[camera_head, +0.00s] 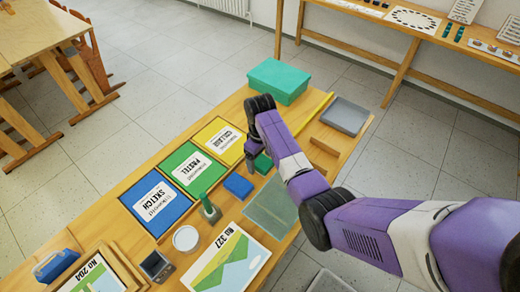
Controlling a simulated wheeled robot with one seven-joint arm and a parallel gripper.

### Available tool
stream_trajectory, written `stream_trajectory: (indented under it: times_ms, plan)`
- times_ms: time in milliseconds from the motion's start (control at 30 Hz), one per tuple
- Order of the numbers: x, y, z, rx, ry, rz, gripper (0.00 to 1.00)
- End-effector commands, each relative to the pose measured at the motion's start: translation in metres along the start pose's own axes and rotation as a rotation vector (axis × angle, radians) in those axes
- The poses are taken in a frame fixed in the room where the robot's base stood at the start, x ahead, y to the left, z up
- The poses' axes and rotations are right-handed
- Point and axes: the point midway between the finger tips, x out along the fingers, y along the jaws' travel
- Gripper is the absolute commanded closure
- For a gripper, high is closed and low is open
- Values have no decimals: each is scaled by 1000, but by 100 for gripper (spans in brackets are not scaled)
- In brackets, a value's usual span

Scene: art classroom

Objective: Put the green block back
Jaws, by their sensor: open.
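A small dark green block (264,163) lies on the wooden table (325,160), right of the yellow COLLAGE panel (219,141). My gripper (252,162) points down at it from above; my arm reaches in from the right. The jaws are open, and the fingers are small and partly hidden by my arm. I cannot tell whether they touch the block or stand around it. A blue block (238,185) lies just in front of the green one. The green PASTEL panel (193,170) and the blue SKETCH panel (155,203) lie left of the blocks.
A teal box (279,80) and a grey tray (345,116) stand at the far end. A green bottle (210,209), a white round dish (186,239) and a translucent sheet (270,207) are nearer. A landscape picture (232,262) lies at the front.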

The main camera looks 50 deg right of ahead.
Motion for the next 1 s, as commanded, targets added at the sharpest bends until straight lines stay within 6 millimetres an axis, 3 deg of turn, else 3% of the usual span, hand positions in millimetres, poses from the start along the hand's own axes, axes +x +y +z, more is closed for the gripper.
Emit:
stream_trajectory:
  times_ms: [500,700,1000]
  plan:
    - [-96,0,-1,0,4,2,21]
    - [-111,0,0,0,1,1,21]
    - [-112,0,0,0,1,1,21]
